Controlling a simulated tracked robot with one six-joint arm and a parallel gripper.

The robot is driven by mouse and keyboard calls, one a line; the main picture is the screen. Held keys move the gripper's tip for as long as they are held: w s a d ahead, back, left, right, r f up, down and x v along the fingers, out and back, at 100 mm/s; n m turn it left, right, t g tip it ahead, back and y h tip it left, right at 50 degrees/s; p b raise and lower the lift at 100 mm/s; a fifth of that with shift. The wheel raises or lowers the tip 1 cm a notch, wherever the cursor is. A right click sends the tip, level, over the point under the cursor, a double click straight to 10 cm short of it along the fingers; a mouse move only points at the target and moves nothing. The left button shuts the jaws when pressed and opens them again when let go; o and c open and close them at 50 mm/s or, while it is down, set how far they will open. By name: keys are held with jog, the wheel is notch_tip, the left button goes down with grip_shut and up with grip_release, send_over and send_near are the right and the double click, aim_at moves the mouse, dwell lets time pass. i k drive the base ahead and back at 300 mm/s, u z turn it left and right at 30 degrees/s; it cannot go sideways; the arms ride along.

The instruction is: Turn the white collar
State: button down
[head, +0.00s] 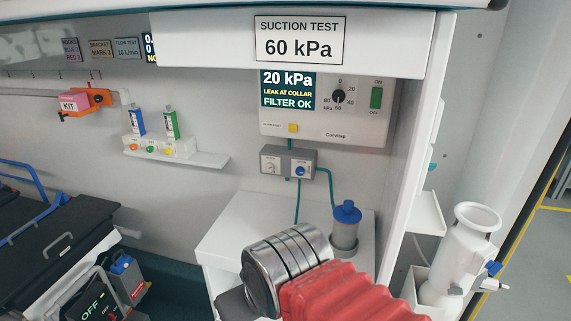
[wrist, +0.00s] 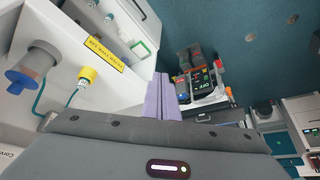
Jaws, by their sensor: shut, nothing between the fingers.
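A grey two-port block (head: 287,163) sits on the wall under the suction unit in the head view. Its left fitting (head: 270,167) is whitish and its right fitting (head: 300,171) is blue; I cannot tell for sure which part is the white collar. The suction unit's screen (head: 288,90) reads 20 kPa, leak at collar, filter OK. A canister with a blue lid (head: 346,212) stands on the white cabinet. In the wrist view, my gripper (wrist: 161,82) shows two pale purple fingers shut together, empty and apart from the fittings. My fingertips are hidden in the head view.
The canister (wrist: 36,66) and a yellow-capped fitting (wrist: 87,74) with a teal tube show in the wrist view. A white cabinet panel (head: 403,130) rises right of the unit. A shelf (head: 177,154) with flowmeters is at left, a white jug-like container (head: 468,250) at right.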

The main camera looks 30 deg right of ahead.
aim_at(269, 167)
jog(key=u, duration=1.7)
jog(key=i, duration=0.4)
jog(key=z, duration=0.1)
